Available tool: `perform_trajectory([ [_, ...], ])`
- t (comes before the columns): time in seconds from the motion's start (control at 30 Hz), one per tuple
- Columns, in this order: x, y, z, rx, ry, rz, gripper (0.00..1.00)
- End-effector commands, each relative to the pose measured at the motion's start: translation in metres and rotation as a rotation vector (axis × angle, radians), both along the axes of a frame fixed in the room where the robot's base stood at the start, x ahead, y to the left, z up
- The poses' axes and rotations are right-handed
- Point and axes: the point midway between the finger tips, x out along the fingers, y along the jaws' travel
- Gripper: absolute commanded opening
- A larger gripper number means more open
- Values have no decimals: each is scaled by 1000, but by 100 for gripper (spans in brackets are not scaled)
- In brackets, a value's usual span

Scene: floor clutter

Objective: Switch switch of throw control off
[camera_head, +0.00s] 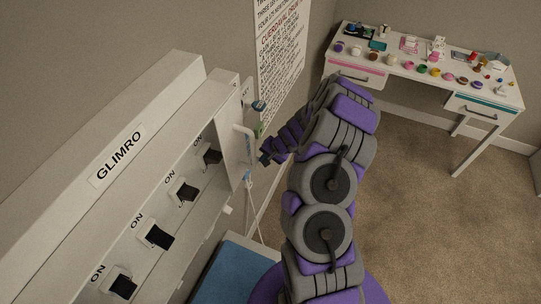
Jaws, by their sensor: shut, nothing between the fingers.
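A pale switch panel with a GLIMRO label (118,156) fills the left. It carries a row of black toggle switches: a far switch (212,157), a second switch (187,191), a third switch (160,237) and a near switch (124,287). An ON mark stands beside each. I cannot tell which belongs to the throw control. My gripper (264,156) is shut and empty, at the far end of the panel, to the right of the far switch and apart from it. My purple and grey arm hides part of the wall and floor.
A white plate (231,143) stands out at the panel's far end, close to my gripper. A poster (279,45) hangs behind. A blue-topped box (235,272) stands below. A white desk (425,62) with many small items stands back right. Carpet (420,220) is clear at right.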

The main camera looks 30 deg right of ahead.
Motion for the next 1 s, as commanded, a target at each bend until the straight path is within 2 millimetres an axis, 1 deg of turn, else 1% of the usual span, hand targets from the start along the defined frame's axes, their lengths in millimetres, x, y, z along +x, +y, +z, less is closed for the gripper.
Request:
perform_trajectory([
  [0.1, 1, 2, -2, 0, 0, 1, 0],
  [0.47, 2, -5, -3, 8, -3, -1, 0],
  [1.0, -1, -3, -8, 51, -61, -1, 0],
])
